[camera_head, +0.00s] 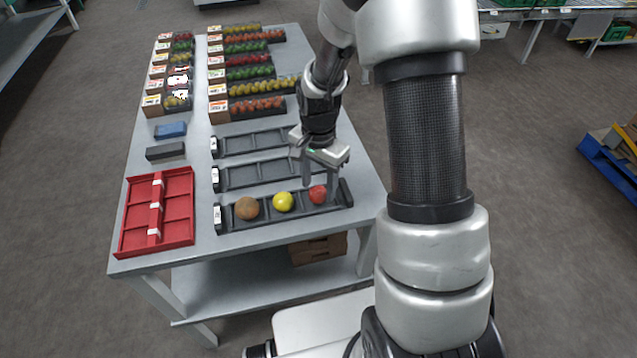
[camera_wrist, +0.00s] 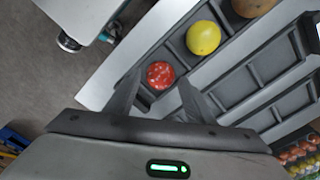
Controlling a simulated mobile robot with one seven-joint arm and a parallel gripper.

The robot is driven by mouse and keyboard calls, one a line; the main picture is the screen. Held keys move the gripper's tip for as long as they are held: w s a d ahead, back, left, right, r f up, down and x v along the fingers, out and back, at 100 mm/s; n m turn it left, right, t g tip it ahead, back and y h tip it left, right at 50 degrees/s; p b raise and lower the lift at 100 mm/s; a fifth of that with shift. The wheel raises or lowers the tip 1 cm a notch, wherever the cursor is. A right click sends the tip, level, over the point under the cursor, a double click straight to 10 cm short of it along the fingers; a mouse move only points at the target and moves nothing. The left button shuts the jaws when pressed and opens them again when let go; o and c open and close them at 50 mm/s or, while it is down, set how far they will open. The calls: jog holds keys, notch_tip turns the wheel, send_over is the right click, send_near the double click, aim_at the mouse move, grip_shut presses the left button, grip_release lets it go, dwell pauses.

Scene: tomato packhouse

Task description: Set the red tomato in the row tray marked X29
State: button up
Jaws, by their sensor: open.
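The red tomato (camera_head: 317,194) sits in the right part of the nearest dark row tray (camera_head: 285,220), beside a yellow fruit (camera_head: 283,201) and a brown one (camera_head: 247,208). In the wrist view the red tomato (camera_wrist: 160,75) shows between the fingertips. My gripper (camera_head: 320,188) is open, its fingers on either side of the tomato; I cannot tell whether they touch it. Two empty row trays lie behind, a middle one (camera_head: 262,187) and a farther one (camera_head: 258,153). Each tray has a white label at its left end, too small to read, so I cannot tell which is X29.
A red divided tray (camera_head: 187,207) lies at the table's front left. A dark block (camera_head: 165,151) and a blue block (camera_head: 170,130) lie behind it. Filled produce rows (camera_head: 262,86) with cardboard boxes stand at the back. The table's right edge is close to the trays.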

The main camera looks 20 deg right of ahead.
jog(key=shift+r+p, duration=0.9)
jog(key=shift+r, duration=0.65)
jog(key=o, duration=0.5)
jog(key=shift+c, duration=1.4)
jog(key=shift+r+p, duration=1.7)
jog(key=shift+r, duration=0.75)
